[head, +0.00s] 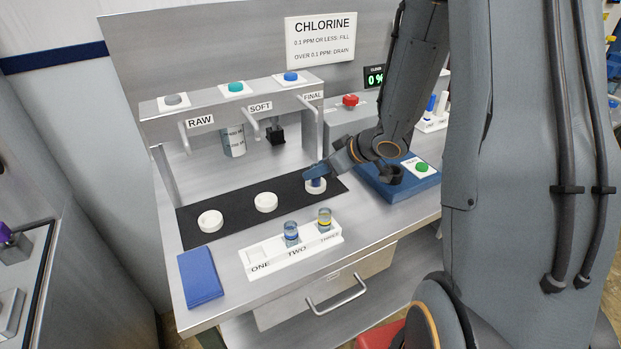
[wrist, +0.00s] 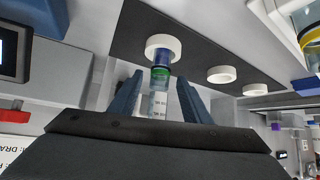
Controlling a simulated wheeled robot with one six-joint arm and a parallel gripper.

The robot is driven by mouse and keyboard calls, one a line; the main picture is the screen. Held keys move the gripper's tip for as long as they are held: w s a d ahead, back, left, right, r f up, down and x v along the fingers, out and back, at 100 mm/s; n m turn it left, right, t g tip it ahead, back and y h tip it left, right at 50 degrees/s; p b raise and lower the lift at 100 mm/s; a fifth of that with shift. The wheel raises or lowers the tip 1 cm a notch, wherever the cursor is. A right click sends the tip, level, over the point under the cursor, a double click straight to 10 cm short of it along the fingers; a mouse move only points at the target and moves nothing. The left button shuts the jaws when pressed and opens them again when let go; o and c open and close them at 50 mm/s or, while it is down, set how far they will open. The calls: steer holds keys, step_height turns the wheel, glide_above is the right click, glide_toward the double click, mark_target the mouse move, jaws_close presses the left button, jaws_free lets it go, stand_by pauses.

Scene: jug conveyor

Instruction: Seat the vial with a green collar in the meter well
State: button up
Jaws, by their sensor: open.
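The vial with a green collar (wrist: 160,73) stands at the white ring (wrist: 163,42) on the black mat, between my gripper's fingers in the wrist view. My gripper (wrist: 159,80) is open around it, with a gap on each side. In the head view my gripper (head: 317,177) is low over the right-hand white ring (head: 316,189), below the FINAL tap, and mostly hides the vial. The meter looks to be the blue box (head: 372,185) with a green button, right of the ring. Its dark round well (head: 391,173) is partly behind my arm.
A white rack (head: 265,267) in front holds a blue-collared vial (head: 291,233) at TWO and a yellow-collared vial (head: 324,219) at THREE; ONE is empty. Other white rings (head: 266,202) sit on the mat. A blue pad (head: 201,275) lies front left. Taps hang above.

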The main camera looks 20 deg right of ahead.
steer(key=shift+p+x, duration=0.75)
steer(key=shift+x, duration=1.7)
steer(key=shift+w+a+r, duration=0.1)
steer(key=shift+w+r, duration=0.05)
steer(key=shift+c, duration=0.2)
jaws_close()
